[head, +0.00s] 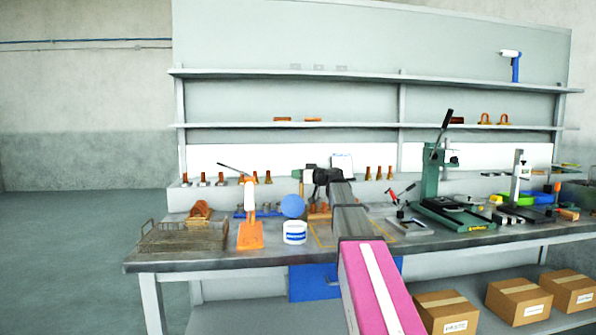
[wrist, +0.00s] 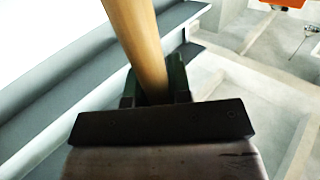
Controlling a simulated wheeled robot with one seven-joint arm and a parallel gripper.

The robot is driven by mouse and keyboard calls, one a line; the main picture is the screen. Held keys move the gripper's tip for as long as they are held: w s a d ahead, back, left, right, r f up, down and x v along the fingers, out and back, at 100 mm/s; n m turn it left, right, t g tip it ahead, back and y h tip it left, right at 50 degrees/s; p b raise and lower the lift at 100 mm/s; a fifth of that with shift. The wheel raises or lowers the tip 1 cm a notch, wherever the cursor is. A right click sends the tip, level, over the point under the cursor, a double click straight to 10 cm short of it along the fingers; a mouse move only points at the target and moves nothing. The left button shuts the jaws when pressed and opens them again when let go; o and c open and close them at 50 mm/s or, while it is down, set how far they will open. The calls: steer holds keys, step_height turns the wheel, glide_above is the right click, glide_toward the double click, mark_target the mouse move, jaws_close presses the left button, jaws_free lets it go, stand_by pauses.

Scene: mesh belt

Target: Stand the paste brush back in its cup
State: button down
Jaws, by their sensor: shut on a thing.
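My gripper (head: 308,176) is over the back of the bench, near the low ledge. In the wrist view it (wrist: 155,88) is shut on a pale wooden handle (wrist: 138,40), which I take for the paste brush's. The handle runs out of the top of that view, and its far end is out of frame. In the head view a thin wooden length (head: 301,188) shows just below the jaws; the bristles cannot be made out. A white tub with blue bands (head: 294,233) stands on the bench in front of the gripper. I cannot tell whether it is the brush's cup.
A blue round thing (head: 292,206) is right behind the tub. An orange piece with a white upright part (head: 249,234) stands left of it, then a wire basket (head: 180,237). A green press (head: 432,180) stands to the right. Several brown pieces line the ledge.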

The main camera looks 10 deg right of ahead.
steer(key=shift+f, duration=1.6)
steer(key=c, duration=1)
jaws_free()
steer(key=v, duration=1.1)
steer(key=shift+a, duration=0.1)
